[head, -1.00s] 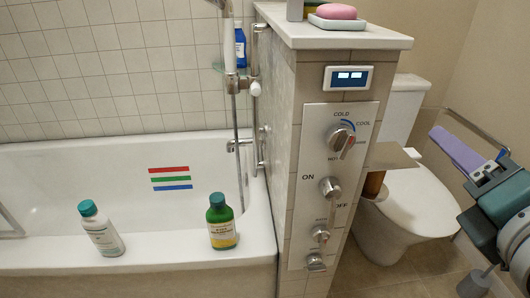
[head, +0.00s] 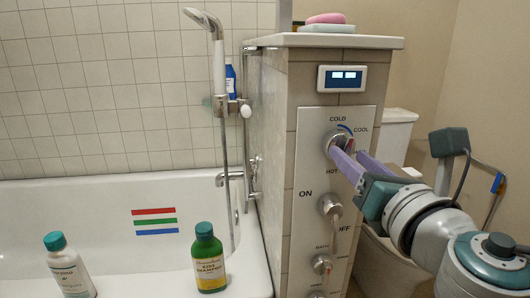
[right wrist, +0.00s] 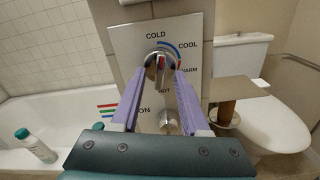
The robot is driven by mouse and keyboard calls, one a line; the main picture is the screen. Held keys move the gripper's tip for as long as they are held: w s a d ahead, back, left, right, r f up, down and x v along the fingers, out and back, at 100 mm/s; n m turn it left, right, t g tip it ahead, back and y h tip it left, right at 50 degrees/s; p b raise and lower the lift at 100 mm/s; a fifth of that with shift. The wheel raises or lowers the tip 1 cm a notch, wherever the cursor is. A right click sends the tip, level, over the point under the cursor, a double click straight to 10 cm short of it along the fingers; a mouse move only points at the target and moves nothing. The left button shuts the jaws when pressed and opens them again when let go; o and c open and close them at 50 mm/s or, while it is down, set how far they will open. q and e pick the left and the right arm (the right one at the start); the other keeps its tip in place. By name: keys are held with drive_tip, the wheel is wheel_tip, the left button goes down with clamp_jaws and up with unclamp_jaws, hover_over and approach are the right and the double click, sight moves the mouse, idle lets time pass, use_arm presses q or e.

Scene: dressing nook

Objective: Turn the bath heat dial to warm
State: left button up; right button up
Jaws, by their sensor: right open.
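The bath heat dial (head: 344,138) is a round metal knob near the top of the pale control panel on the tiled half-wall. It also shows in the right wrist view (right wrist: 158,66), with COLD above, COOL and WARM to the right and HOT below. Its raised grip bar stands about upright there; which mark it points at is unclear. My right gripper (head: 347,153) is open, its two purple fingers reaching to the dial. In the right wrist view the fingertips (right wrist: 160,76) lie either side of the grip bar; I cannot tell whether they touch it. My left gripper is not in view.
Below the dial are an ON/OFF knob (head: 330,205) and smaller knobs. A display (head: 342,78) sits above. The bathtub (head: 110,195), with bottles on its rim, is left; the toilet (right wrist: 275,120) is right. A flat shelf or plate (right wrist: 238,88) juts out right of the panel.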

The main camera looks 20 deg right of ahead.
drive_tip(key=shift+w+d, duration=0.15)
drive_tip(key=shift+w, duration=0.5)
clamp_jaws()
